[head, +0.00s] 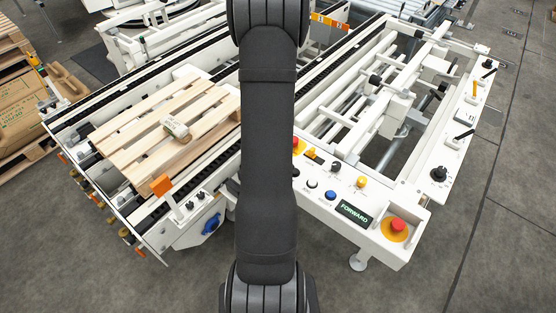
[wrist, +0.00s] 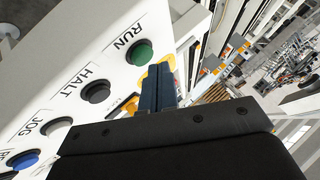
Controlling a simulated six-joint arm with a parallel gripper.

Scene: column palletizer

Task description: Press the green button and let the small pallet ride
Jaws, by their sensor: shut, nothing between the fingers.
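The green button (wrist: 139,52), labelled RUN, sits on the white control panel in the wrist view. My gripper (wrist: 159,72) is shut and empty, its dark blue fingertips right beside the button at its lower right. I cannot tell whether they touch it. In the head view my arm hides both the gripper and the green button. The small wooden pallet (head: 130,145) lies on the dark chain tracks of the left conveyor, with a small pale labelled item (head: 176,129) on top.
The panel also carries a black HALT button (wrist: 96,91), a white JOG button (wrist: 56,127) and a blue button (wrist: 22,159). A display (head: 355,213) reads FORWARD, near a red emergency stop (head: 397,226). Cardboard boxes (head: 25,112) stand at far left.

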